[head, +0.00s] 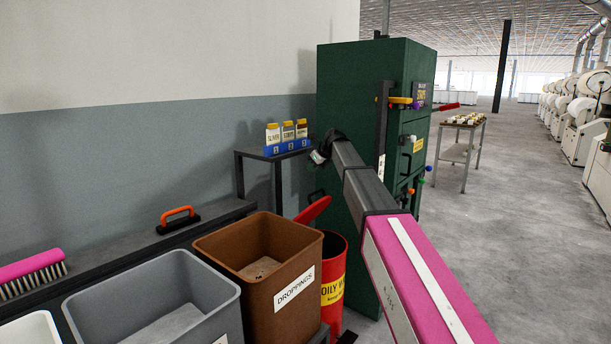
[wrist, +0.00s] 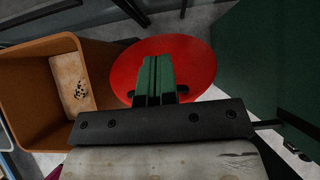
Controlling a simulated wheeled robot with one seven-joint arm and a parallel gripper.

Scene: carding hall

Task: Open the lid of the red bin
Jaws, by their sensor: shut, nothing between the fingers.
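The red bin (head: 333,273) with a yellow label stands on the floor between the brown bin and the green cabinet in the head view. Its red lid (head: 312,210) is tilted up, with a gap between it and the dark mouth of the bin. In the wrist view the lid (wrist: 196,62) is a broad red disc behind my fingers. My gripper (wrist: 157,60) is shut and empty, its green fingers side by side in front of the lid. I cannot tell whether the fingertips touch it. My gripper is not clearly visible in the head view.
The brown droppings bin (head: 291,249) stands close on the left, with a grey bin (head: 160,290) beyond it. The green cabinet (head: 345,110) rises close on the right. Open floor (head: 530,200) lies to the right.

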